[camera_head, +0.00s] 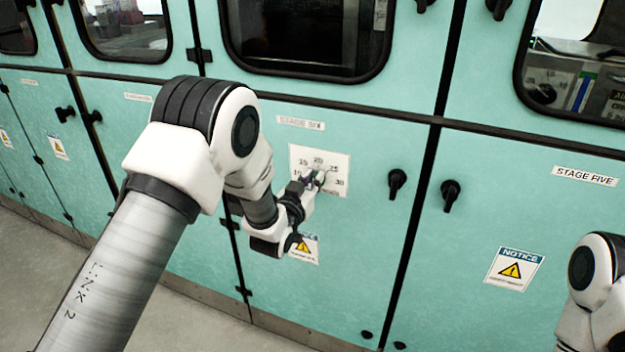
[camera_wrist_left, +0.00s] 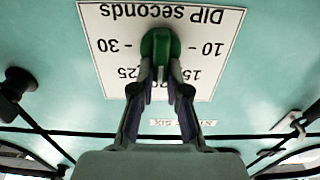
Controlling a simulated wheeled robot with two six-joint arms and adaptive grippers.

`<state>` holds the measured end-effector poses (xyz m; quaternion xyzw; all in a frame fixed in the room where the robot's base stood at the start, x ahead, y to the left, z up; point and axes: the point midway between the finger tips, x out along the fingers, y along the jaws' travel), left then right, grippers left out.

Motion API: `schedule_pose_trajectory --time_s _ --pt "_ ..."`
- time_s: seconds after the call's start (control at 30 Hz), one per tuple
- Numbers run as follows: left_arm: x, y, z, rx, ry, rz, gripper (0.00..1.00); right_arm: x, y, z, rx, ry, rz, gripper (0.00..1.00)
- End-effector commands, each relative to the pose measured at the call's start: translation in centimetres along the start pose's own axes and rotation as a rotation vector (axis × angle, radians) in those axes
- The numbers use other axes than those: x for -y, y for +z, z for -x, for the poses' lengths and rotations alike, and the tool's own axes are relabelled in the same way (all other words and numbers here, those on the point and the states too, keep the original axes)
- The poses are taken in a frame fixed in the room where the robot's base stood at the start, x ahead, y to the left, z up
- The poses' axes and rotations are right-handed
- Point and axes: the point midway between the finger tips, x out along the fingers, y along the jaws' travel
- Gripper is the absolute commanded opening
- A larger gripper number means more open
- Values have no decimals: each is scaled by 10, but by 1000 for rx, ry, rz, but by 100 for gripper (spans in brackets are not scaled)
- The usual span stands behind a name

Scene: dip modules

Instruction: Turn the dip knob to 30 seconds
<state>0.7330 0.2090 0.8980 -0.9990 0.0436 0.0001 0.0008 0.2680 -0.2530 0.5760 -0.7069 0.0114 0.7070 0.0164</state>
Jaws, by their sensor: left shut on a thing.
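The green dip knob (camera_wrist_left: 158,42) sits at the middle of a white dial plate (camera_wrist_left: 112,35), which reads "DIP seconds" upside down in the left wrist view. Marks from 10 to 30 run around the knob; 20 is partly hidden behind my fingers. In the head view the plate (camera_head: 340,165) is on the stage six door, and the knob is mostly hidden by my gripper. My left gripper (camera_wrist_left: 160,68) is shut on the knob; it also shows in the head view (camera_head: 316,180). The knob lies upright in the wrist view, in line with the 20 side. My right gripper is not in view.
A black door handle (camera_head: 397,183) is right of the dial, with another handle (camera_head: 450,193) on the stage five door. A notice label (camera_head: 305,249) is below the dial. Dark windows (camera_head: 300,40) are above. The floor (camera_head: 40,270) at left is clear.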

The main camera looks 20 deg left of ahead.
Motion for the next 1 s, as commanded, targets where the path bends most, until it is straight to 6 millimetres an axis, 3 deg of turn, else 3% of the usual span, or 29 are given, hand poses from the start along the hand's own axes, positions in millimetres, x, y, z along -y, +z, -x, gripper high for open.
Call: schedule_pose_trajectory --time_s 0.47,1.0 --pt "-4 2 0 -1 1 -168 0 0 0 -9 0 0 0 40" --pt "-12 6 0 -1 0 -659 0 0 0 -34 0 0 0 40"
